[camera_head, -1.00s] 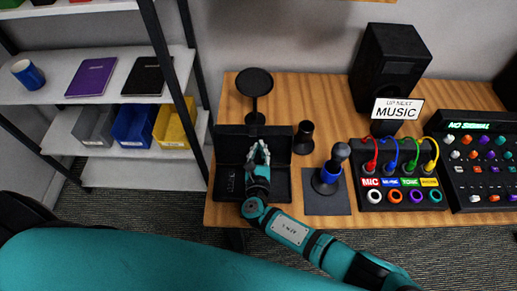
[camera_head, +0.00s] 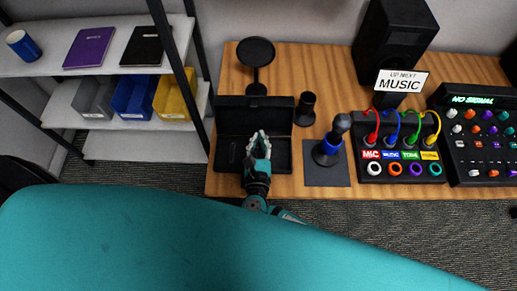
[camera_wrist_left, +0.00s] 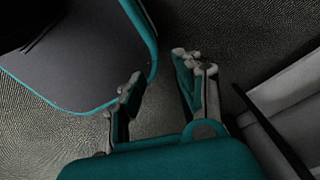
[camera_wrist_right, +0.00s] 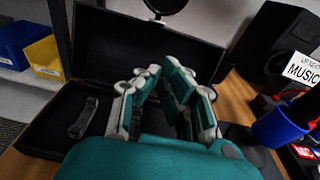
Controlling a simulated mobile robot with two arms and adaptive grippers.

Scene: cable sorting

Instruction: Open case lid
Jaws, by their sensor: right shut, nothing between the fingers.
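The black case (camera_head: 226,171) lies on the wooden table with its lid (camera_head: 235,108) raised at the back, so its inside shows. In the right wrist view the lid (camera_wrist_right: 110,45) stands tilted up behind the tray, and a small dark item (camera_wrist_right: 83,117) lies inside on the left. My right gripper (camera_head: 258,136) is shut and empty, over the case in front of the raised lid. In the right wrist view its fingertips (camera_wrist_right: 160,78) show before the lid; I cannot tell whether they touch it. My left gripper (camera_wrist_left: 163,80) is open and empty over the floor, away from the case.
A round-topped black stand (camera_head: 256,53) is behind the case. A small black cup-like object (camera_head: 305,108) and a blue-banded microphone (camera_head: 329,148) on a dark mat stand to its right. The cable box (camera_head: 400,155) and speaker (camera_head: 392,45) are farther right. Shelves (camera_head: 140,147) stand left.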

